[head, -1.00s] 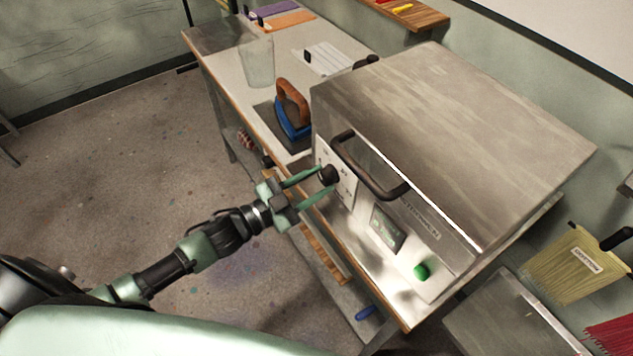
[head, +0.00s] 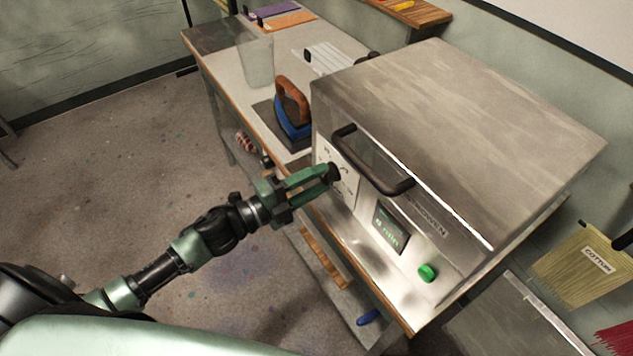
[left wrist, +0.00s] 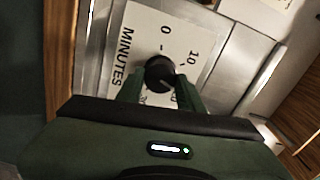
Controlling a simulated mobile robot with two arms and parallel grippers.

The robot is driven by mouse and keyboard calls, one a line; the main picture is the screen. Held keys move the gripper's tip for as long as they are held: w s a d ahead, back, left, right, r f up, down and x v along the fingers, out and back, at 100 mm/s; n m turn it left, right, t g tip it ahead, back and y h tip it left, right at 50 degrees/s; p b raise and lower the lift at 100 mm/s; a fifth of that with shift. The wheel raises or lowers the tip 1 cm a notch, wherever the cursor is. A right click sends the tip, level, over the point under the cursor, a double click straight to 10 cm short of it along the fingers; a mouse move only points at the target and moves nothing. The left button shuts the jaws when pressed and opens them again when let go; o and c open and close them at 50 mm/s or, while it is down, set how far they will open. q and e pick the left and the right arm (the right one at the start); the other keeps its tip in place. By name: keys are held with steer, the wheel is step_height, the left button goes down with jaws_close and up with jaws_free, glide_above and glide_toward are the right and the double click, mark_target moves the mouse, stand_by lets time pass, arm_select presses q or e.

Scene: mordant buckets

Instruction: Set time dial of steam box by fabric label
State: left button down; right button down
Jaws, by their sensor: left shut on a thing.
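The steam box (head: 455,130) is a large metal box on the bench, with a dark handle on its front edge. Its dark time dial (head: 334,173) sits on a white plate at the left of the front. In the left wrist view the dial (left wrist: 159,73) is ringed by "MINUTES", "0" and "10". My left gripper (head: 328,172) is shut on the dial, a finger on either side. A small display (head: 390,228) seems to read "8 min", with a green button (head: 427,273) beside it. A label reading "COTTON" (head: 597,258) is on yellow fabric at the right. My right gripper is out of view.
A blue iron (head: 293,118) with a brown handle stands left of the box. A clear container (head: 256,62) and a striped white pad (head: 328,58) are farther back on the bench. Open floor lies to the left.

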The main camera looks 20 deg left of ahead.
arm_select(q)
steer(key=shift+m+b, duration=0.5)
steer(key=shift+m, duration=1.1)
steer(key=c, duration=0.9)
jaws_free()
steer(key=shift+s+a+f, duration=0.15)
steer(key=shift+s+a, duration=0.05)
steer(key=shift+s, duration=0.05)
steer(key=b+v, duration=0.2)
steer(key=v, duration=0.5)
